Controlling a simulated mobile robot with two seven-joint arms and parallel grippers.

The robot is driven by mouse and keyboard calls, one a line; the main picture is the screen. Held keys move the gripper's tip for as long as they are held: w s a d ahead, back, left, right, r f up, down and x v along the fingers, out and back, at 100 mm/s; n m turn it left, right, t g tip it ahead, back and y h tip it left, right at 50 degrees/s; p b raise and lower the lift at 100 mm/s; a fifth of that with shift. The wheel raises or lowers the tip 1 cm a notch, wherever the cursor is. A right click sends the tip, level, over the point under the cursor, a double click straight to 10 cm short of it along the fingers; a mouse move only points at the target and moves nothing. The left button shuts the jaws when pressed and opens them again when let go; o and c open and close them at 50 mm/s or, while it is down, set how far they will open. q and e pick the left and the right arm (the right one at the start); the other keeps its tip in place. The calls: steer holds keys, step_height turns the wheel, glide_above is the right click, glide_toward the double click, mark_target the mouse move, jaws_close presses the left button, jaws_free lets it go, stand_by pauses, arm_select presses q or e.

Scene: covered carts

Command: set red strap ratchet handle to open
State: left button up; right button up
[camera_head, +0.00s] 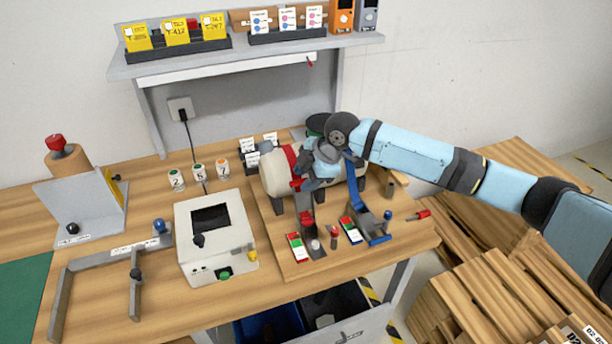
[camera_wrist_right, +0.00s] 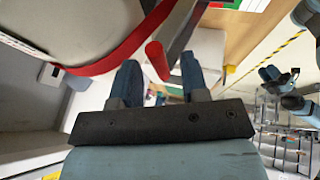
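The red strap (camera_head: 291,158) wraps around a pale cylinder (camera_head: 272,174) lying on the wooden board. It also shows as a red band in the right wrist view (camera_wrist_right: 110,63). A red handle end (camera_wrist_right: 157,60) sits in front of my right gripper, between the lines of its fingers. In the head view a red part (camera_head: 297,184) shows just left of that gripper. My right gripper (camera_head: 309,174) is at the cylinder's front; its two blue fingers (camera_wrist_right: 160,80) are apart. I cannot tell whether either finger touches the handle. My left gripper is not in view.
A blue strap with a blue ratchet (camera_head: 374,226) is close on the right. Red-green cards (camera_head: 297,247) lie in front. A white box (camera_head: 216,240) stands left, and a shelf (camera_head: 230,56) is above. Stacked wooden crates (camera_head: 486,290) fill the floor on the right.

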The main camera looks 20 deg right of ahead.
steer(key=b+v, duration=0.1)
steer(key=v, duration=1.3)
steer(key=shift+f, duration=0.2)
steer(key=s+a+f+m+t+y, duration=0.1)
steer(key=s+a+f+m, duration=0.1)
steer(key=f, duration=0.4)
steer(key=s+a+f+m+t+y+p, duration=0.1)
steer(key=s+a+f+m, duration=0.1)
steer(key=a+f, duration=0.3)
steer(key=s+a+f+m+t+y+p, duration=0.1)
steer(key=s+a+f+m, duration=0.1)
steer(key=f, duration=0.5)
steer(key=shift+s+a+t, duration=0.15)
steer(key=shift+s+a, duration=0.1)
steer(key=shift+a, duration=0.25)
steer(key=shift+s+a+t, duration=0.15)
steer(key=shift+s+a, duration=0.1)
steer(key=shift+a, duration=0.25)
steer(key=s+d+f+m+t+h+p, duration=0.1)
steer(key=s+f+m, duration=0.4)
steer(key=s, duration=0.6)
steer(key=s+d+f+m+t+h+p, duration=0.2)
steer(key=s+d+f+m+t+h, duration=0.1)
steer(key=s+f, duration=0.5)
steer(key=s+d+m, duration=0.1)
steer(key=s+m, duration=0.1)
steer(key=s, duration=0.1)
